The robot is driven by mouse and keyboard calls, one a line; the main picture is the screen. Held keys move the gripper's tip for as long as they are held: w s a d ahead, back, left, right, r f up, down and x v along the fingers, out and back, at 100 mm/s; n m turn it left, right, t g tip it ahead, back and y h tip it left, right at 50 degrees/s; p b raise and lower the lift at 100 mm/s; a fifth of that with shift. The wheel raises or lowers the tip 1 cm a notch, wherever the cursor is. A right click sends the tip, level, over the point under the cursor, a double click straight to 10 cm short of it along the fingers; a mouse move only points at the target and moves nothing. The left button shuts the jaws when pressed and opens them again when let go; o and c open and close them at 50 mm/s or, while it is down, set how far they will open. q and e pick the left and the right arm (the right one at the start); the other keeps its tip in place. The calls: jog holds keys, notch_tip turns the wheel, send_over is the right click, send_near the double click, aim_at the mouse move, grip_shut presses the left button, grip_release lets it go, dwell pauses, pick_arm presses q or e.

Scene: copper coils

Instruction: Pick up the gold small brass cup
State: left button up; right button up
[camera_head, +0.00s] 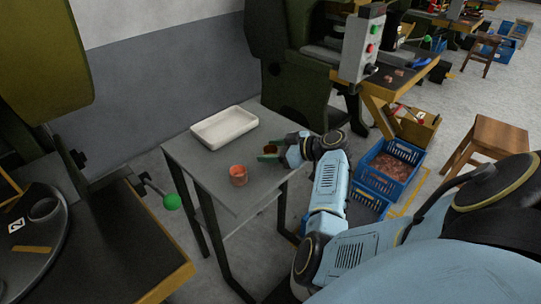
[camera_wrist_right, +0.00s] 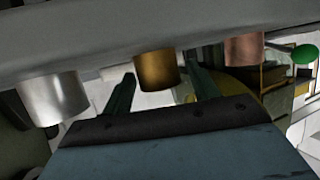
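The gold brass cup (camera_wrist_right: 157,70) shows in the right wrist view, where the picture is upside down. My right gripper (camera_wrist_right: 160,78) is open, with one finger on each side of the gold cup and narrow gaps showing. In the head view, my right gripper (camera_head: 269,153) is low over the right side of the grey table (camera_head: 207,178); the gold cup (camera_head: 271,149) is partly hidden by it. My left gripper is not in view.
A copper cup (camera_head: 238,175) stands near the table's front; it also shows in the wrist view (camera_wrist_right: 244,50). A silver cup (camera_wrist_right: 53,97) stands on the other side of the gold one. A white tray (camera_head: 224,127) lies at the back. Blue crates (camera_head: 390,168) stand right of the table.

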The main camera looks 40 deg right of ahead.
jog(key=c, duration=0.9)
